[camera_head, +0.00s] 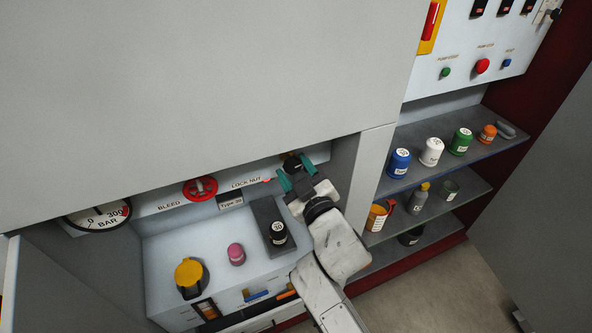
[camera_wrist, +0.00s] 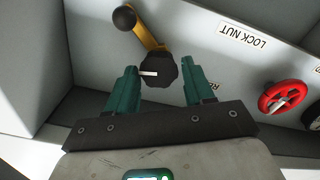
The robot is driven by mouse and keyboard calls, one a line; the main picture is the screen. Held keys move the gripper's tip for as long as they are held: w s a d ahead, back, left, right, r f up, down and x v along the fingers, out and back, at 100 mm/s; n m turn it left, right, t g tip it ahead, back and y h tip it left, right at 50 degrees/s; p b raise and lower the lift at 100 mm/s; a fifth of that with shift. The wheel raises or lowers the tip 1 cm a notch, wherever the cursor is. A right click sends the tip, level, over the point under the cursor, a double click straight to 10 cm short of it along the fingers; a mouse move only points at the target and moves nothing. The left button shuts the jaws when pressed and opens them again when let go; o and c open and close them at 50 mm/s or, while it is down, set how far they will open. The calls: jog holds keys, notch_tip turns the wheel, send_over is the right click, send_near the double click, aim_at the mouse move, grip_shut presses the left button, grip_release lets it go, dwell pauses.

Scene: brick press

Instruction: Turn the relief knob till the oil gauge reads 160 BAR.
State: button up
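The relief knob (camera_wrist: 160,72) is black and lobed with a white pointer line; in the wrist view it sits between the tips of my gripper (camera_wrist: 161,76). The two green fingers are apart, with a gap on each side of the knob. In the head view my gripper (camera_head: 294,172) is at the recess's back panel, by the dark knob (camera_head: 291,164). A brass lever (camera_wrist: 146,30) with a black ball end is behind the knob. The oil gauge (camera_head: 100,222), marked 0, 300 and BAR, is partly cut off by the cabinet above; I cannot read its needle.
A red BLEED handwheel (camera_head: 200,188) and the LOCK NUT label (camera_head: 246,182) are on the panel. Shelves with pots (camera_head: 432,151) are at right.

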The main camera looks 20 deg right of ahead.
jog(key=shift+o, duration=1.3)
jog(key=s+b, duration=0.2)
jog(key=s, duration=0.8)
jog(key=shift+s, duration=0.4)
dwell(1.3)
